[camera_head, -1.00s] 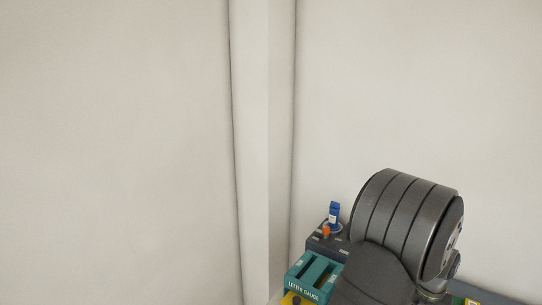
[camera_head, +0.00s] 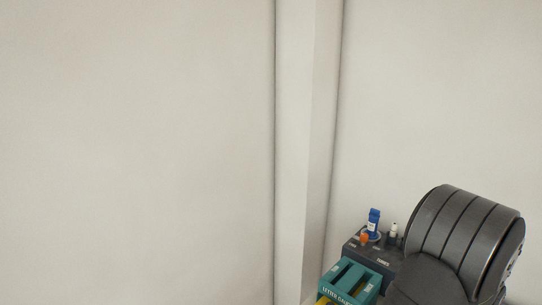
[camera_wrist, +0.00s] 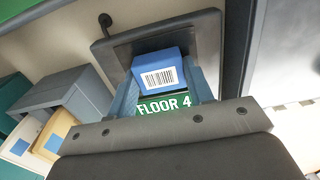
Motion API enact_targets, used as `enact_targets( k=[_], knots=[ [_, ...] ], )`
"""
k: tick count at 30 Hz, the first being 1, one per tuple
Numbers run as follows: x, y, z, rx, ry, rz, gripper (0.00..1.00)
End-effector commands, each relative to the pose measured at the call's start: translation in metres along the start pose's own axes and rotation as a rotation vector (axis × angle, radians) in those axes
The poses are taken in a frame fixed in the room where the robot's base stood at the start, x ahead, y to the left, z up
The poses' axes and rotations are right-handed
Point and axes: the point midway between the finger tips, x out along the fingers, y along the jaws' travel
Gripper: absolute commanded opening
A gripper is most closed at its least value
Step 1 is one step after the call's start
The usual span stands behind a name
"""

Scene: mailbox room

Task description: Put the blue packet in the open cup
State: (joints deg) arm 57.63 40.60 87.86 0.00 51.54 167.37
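In the wrist view the blue packet (camera_wrist: 158,74), with a white barcode label, sits between the fingertips of my gripper (camera_wrist: 162,82). The grey-blue fingers flank it closely and look shut on it. Behind the packet is a dark square-edged object (camera_wrist: 207,32), partly covered by it; I cannot tell whether this is the open cup. In the head view my dark arm blocks the lower right, and neither gripper nor held packet shows there. No cup can be clearly made out.
A dark rack (camera_head: 383,262) holds a blue bottle (camera_head: 373,223), an orange item (camera_head: 364,238) and a small white-topped bottle (camera_head: 393,232). A teal letter gauge (camera_head: 350,282) stands in front. The wrist view shows a green FLOOR 4 sign (camera_wrist: 165,105) and grey boxes (camera_wrist: 68,97).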

Motion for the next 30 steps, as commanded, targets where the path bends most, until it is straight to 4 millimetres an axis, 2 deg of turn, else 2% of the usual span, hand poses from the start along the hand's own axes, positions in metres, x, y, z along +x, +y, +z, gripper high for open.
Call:
enact_targets(
  k=[1, 3, 11, 30],
  knots=[
    [0.0, 0.0, 0.0, 0.0, 0.0, 0.0, 0.28],
    [0.0, 0.0, 0.0, 0.0, 0.0, 0.0, 0.2],
    [-0.007, 0.0, 0.0, 0.0, -0.001, 0.0, 0.2],
    [-0.044, 0.0, 0.0, 0.0, -0.001, 0.0, 0.2]
  ],
)
